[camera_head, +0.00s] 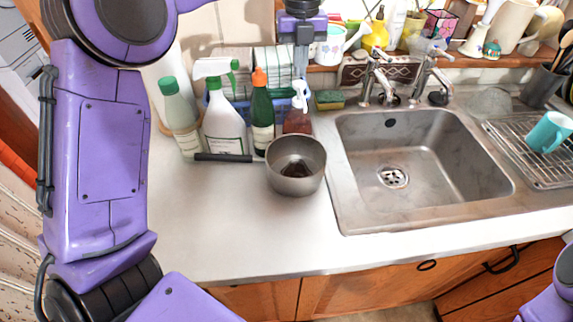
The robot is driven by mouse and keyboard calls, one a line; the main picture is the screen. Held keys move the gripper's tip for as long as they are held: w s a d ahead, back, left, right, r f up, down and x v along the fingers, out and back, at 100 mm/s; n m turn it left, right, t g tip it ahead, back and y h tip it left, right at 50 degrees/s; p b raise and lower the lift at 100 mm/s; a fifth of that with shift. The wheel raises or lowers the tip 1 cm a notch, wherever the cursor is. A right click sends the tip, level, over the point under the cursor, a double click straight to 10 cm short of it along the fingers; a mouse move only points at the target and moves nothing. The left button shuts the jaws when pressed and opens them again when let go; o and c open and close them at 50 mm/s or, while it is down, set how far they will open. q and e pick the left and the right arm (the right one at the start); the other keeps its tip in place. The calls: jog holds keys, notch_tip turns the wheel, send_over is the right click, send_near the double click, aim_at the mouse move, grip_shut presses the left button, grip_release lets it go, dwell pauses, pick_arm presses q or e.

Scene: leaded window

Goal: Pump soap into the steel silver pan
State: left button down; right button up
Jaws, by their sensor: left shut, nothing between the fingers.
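The steel silver pan (296,168) stands upright on the counter, left of the sink, with a dark patch inside at its bottom. A soap bottle with reddish-brown contents (297,123) and a white pump head (300,97) stands just behind the pan. My left gripper (300,76) points down, directly above the pump head, shut and empty. I cannot tell whether its fingertips touch the pump head. The bottle's lower part is partly hidden by the pan. My right gripper is out of view; only a purple part of my right arm shows at the lower right.
Several bottles, including a white spray bottle (222,122) and a green bottle (262,115), stand left of the soap. A sponge (330,99) lies to its right. The sink (430,165) and taps (385,83) are further right. The front counter (235,225) is clear.

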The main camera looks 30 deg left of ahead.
aim_at(299, 82)
pick_arm(q)
jog(key=shift+f, duration=0.1)
jog(key=shift+f+b, duration=1.35)
jog(key=shift+f, duration=0.15)
jog(key=shift+r, duration=0.15)
jog(key=shift+r+p, duration=1.3)
jog(key=shift+r, duration=0.1)
notch_tip(299, 82, up, 6)
jog(key=p, duration=0.5)
